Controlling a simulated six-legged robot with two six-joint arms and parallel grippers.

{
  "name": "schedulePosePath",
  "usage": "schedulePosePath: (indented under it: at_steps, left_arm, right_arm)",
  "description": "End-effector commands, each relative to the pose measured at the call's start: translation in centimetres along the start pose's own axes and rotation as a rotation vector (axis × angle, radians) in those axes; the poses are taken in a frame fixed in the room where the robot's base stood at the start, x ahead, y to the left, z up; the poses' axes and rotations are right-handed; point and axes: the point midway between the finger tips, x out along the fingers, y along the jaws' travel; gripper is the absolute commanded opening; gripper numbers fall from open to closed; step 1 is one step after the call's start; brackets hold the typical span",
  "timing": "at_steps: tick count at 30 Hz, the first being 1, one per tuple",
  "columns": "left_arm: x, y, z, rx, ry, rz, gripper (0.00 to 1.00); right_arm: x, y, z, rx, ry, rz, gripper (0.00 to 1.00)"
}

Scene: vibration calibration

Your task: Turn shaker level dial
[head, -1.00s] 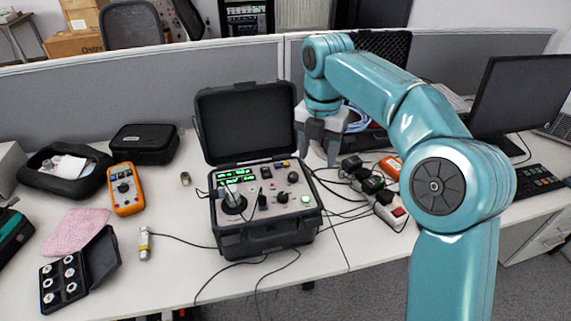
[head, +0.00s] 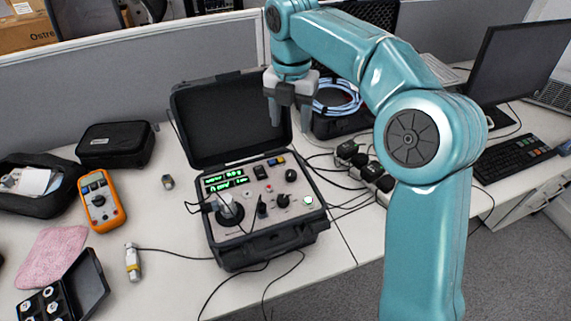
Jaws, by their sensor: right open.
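The black shaker calibrator case (head: 268,250) stands open on the desk, its lid (head: 225,120) raised. Its panel has a lit green display, a round silver-and-black shaker head (head: 229,209) and several dark knobs. One black knob (head: 283,201) sits at the lower right of the panel, another (head: 291,174) above it; the labels are too small to tell which is the level dial. My right gripper (head: 290,117) is open and empty, fingers pointing down. It is above and behind the panel, overlapping the lid's right edge in the picture. My left gripper is out of view.
An orange multimeter (head: 101,201), a small sensor (head: 133,262) on a cable, and a black pouch (head: 116,145) lie left. A power strip (head: 380,180) with plugs and cables lies right of the case. A blue cable coil (head: 338,95) lies behind my right gripper.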

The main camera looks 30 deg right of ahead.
Motion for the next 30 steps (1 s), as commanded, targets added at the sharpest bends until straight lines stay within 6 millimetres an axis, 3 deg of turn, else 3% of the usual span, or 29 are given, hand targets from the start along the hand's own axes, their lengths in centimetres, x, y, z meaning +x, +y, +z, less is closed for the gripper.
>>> schedulePosePath:
  at_steps: [5,19,24,30]
  left_arm:
    - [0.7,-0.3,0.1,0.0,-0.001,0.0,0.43]
    - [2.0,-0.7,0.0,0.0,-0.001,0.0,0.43]
    - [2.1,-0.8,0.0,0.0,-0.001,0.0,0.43]
    - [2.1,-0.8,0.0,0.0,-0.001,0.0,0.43]
  right_arm:
    - [2.7,-0.4,-0.3,0.0,0.003,-0.003,0.57]
    - [13.3,-0.3,-0.4,-0.001,0.003,-0.004,0.57]
    - [15.4,-0.2,-0.3,0.0,0.002,-0.002,0.57]
    - [16.1,0.0,-0.2,0.0,0.0,0.0,0.57]
